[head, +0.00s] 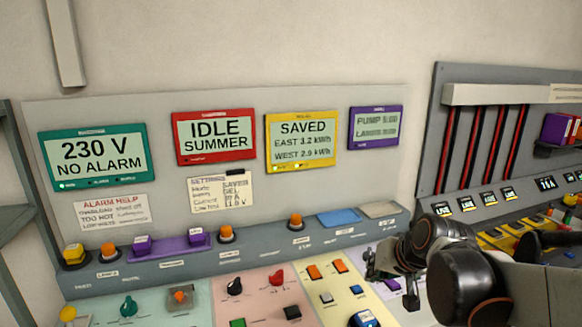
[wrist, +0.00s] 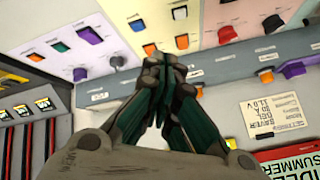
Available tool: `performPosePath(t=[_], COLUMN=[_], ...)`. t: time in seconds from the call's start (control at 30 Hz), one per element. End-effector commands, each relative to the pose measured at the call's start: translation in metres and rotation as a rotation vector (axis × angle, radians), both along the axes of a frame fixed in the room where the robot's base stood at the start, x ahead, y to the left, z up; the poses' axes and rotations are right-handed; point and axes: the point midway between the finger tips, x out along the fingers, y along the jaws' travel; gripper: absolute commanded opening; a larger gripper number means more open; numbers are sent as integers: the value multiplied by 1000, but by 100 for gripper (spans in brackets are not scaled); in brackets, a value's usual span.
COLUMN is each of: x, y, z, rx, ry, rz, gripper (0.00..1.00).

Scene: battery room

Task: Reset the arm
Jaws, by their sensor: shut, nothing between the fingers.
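My gripper (head: 378,268) is in the head view at the lower right, in front of the console's right part. My dark arm reaches in from the right edge. In the wrist view my gripper (wrist: 160,55) points up the picture, its fingers closed together with nothing between them. The console's ledge and sloped control panel lie beyond the fingertips. I cannot tell whether the fingertips touch anything.
Above the console hang a green display (head: 98,158), a red display (head: 214,136), a yellow display (head: 301,140) and a purple display (head: 375,127). Knobs and buttons, such as a red knob (head: 277,277), cover the sloped panel. A grey rack (head: 445,78) stands at right.

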Motion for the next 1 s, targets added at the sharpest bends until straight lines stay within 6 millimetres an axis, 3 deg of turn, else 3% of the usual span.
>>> performPosePath(t=[0.03,0.3,0.6,0.8,1.0], x=[-17,-95,-171,-194,-198], y=[2,2,-5,-8,-9], z=[5,18,12,6,5], rx=[-20,-133,-251,-293,-302], ry=[2,15,25,27,27], rz=[9,50,93,107,109], gripper=[0,0,0,0,0])
